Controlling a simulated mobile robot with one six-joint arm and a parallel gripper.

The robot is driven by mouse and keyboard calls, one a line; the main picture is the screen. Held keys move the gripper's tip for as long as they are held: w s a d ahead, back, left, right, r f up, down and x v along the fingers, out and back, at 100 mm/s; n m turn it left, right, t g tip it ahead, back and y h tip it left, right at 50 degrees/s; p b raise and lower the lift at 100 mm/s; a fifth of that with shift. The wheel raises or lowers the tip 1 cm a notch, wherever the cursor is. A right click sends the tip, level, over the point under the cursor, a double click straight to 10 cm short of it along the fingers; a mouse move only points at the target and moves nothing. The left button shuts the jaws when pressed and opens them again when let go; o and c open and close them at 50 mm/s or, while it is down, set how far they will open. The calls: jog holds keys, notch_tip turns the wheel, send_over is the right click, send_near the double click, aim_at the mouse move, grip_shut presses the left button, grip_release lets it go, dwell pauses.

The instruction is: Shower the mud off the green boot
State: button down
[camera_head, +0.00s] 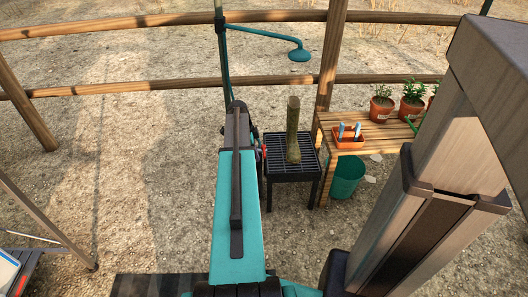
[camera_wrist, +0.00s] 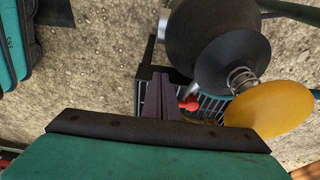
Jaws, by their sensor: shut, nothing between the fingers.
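The green boot (camera_head: 293,145) stands upright on a black grated stand (camera_head: 277,168) in the head view. Its surface looks olive and brownish. A teal shower head (camera_head: 299,54) hangs from a pole beyond and above it. In the wrist view my gripper (camera_wrist: 161,76) has its fingers together with nothing between them. A red knob (camera_wrist: 190,104) shows just right of the fingers; whether they touch cannot be told. A large dark rounded body (camera_wrist: 215,45), a spring (camera_wrist: 241,80) and a yellow disc (camera_wrist: 270,108) fill the right side. In the head view my arm hides my fingertips.
A wooden bench (camera_head: 385,130) right of the stand holds potted plants (camera_head: 412,99) and an orange tray (camera_head: 348,138) with blue-handled tools. A teal bucket (camera_head: 346,176) stands below. A wooden rail fence (camera_head: 130,86) runs behind. The gravel on the left is mostly clear.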

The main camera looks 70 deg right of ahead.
jog(key=shift+s+d, duration=0.1)
jog(key=shift+s, duration=0.1)
jog(key=shift+s+d, duration=0.35)
jog(key=shift+s, duration=0.35)
jog(key=shift+s+d+p, duration=0.2)
jog(key=shift+s+p, duration=0.1)
jog(key=shift+s+d, duration=0.55)
jog(key=shift+s, duration=0.35)
jog(key=shift+s+p+v, duration=0.15)
jog(key=shift+p+v, duration=0.85)
jog(key=shift+v, duration=0.15)
jog(key=shift+s+p+v, duration=0.15)
jog(key=shift+p+v, duration=0.8)
jog(key=shift+v, duration=0.25)
jog(key=shift+d, duration=0.1)
